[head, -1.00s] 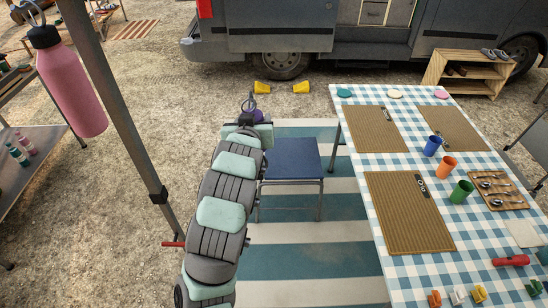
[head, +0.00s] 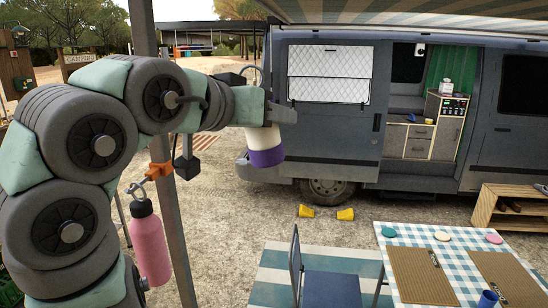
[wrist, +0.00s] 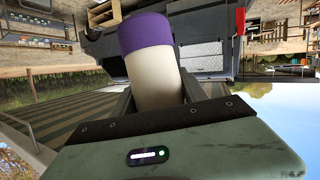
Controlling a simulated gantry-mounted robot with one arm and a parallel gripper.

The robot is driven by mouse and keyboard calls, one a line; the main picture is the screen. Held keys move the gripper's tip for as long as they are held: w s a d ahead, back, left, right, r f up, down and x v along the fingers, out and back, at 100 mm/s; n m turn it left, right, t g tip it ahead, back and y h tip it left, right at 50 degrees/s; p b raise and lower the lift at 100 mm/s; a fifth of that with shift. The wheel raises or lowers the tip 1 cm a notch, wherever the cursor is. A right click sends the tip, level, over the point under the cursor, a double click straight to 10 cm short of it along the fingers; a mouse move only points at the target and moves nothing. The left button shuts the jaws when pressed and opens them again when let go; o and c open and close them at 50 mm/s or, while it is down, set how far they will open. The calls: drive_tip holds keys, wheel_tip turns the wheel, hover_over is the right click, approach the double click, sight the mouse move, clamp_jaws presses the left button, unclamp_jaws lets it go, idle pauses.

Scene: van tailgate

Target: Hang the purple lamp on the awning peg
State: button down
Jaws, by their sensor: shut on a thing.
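The lamp, a pale cylinder with a purple band (head: 266,157), hangs below my gripper (head: 278,112) in the head view, purple end down. In the wrist view the lamp (wrist: 150,72) sticks out between the two fingers of my gripper (wrist: 158,98), which are shut on its pale part. A thin dark loop rises above the gripper; I cannot tell whether it belongs to the lamp. An orange clamp (head: 159,171) sits on the awning pole (head: 174,215), left of and below the lamp. A pink bottle (head: 150,247) hangs from a hook at this clamp. No free peg is clearly visible.
A small dark box (head: 187,166) is beside the pole, between clamp and lamp. The striped awning (head: 400,14) spans the top right. The van (head: 340,115) stands behind. A blue chair (head: 330,289) and the checked table (head: 398,238) are lower right.

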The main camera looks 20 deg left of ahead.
drive_tip(key=s+d+r+m+h+p, duration=0.1)
drive_tip(key=s+d+r+h+p, duration=0.3)
drive_tip(key=s+r, duration=0.8)
drive_tip(key=w+r+y+p, duration=0.1)
drive_tip(key=w+y+p, duration=0.1)
drive_tip(key=w+p, duration=0.6)
drive_tip(key=shift+a+p, duration=0.15)
drive_tip(key=shift+p, duration=0.6)
drive_tip(key=shift+w+a+f+b, duration=0.15)
drive_tip(key=shift+w+f+b, duration=0.45)
drive_tip(key=shift+b, duration=0.3)
drive_tip(key=shift+w+r, duration=0.1)
drive_tip(key=c, duration=0.5)
unclamp_jaws()
